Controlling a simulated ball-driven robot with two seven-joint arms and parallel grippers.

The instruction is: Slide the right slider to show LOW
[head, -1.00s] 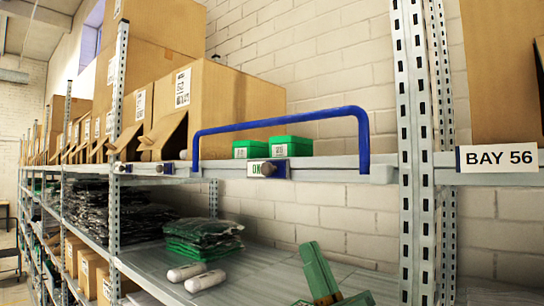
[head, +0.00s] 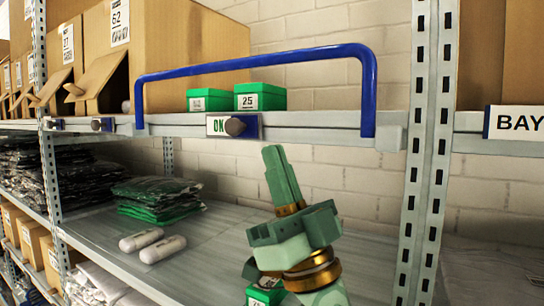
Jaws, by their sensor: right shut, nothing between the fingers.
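The right slider (head: 248,126) is on the front edge of the upper shelf, below the blue bar. LOW does not show. A second slider (head: 101,125) sits further left on the same edge, too small to read. My right gripper (head: 274,150) is shut and empty, fingers pointing up, below and right of the right slider and apart from it. My left gripper is not in view.
A blue bar (head: 250,65) arches over the shelf edge (head: 310,133). Green boxes (head: 260,95) stand behind it. A perforated upright (head: 428,160) rises at right. White rolls (head: 162,249) and bagged garments (head: 158,196) lie on the lower shelf.

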